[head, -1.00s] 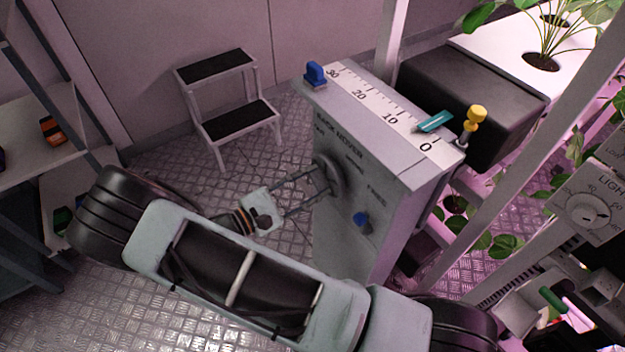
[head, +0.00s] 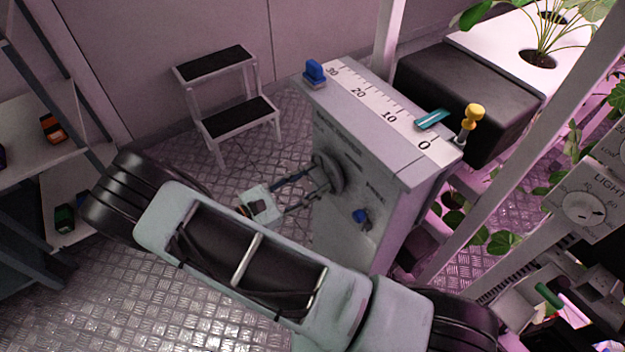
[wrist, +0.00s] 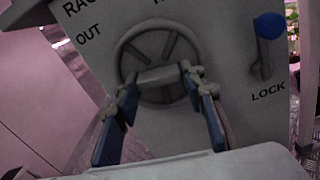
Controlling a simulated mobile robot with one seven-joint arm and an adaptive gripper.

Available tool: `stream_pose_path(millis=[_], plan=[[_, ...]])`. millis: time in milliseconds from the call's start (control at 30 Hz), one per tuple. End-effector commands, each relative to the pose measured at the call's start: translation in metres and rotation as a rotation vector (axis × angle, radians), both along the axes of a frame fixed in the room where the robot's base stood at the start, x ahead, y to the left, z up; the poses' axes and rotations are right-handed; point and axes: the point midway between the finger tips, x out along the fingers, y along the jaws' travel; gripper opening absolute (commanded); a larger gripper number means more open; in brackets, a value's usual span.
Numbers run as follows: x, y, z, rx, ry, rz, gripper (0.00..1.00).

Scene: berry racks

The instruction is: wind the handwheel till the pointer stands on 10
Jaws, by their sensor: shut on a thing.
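The handwheel (head: 336,172) is a grey spoked wheel on the side of the grey rack mover box (head: 405,172). It also shows face-on in the wrist view (wrist: 121,52). The teal pointer (head: 434,119) lies across the white scale (head: 373,99) on top of the box, between 0 and 10. It looks nearer to 0, but its exact reading is hard to tell.
A blue lock lever (wrist: 268,40) is right of the wheel. A blue stop (head: 314,73) stands by 30, and a yellow-topped pin (head: 470,121) by 0. A step stool (head: 225,100) is behind, shelving (head: 35,120) at left, plant racks at right.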

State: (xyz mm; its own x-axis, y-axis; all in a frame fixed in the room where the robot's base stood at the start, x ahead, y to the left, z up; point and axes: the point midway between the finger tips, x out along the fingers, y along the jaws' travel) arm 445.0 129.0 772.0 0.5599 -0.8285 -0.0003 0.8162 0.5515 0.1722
Motion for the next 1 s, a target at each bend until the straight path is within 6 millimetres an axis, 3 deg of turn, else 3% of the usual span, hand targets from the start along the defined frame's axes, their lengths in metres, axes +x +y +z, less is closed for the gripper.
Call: stream_pose_path(millis=[167,200,333,733,1000], plan=[[-0.001,0.001,-0.001,0.001,0.001,0.001,0.13],[-0.001,0.001,-0.001,0.002,0.001,0.0,0.4],[0.0,0.0,0.0,0.001,0.0,0.0,0.54],[-0.004,0.007,0.0,0.001,-0.002,0.001,0.55],[-0.034,0.051,-0.001,0.003,0.0,0.004,0.55]])
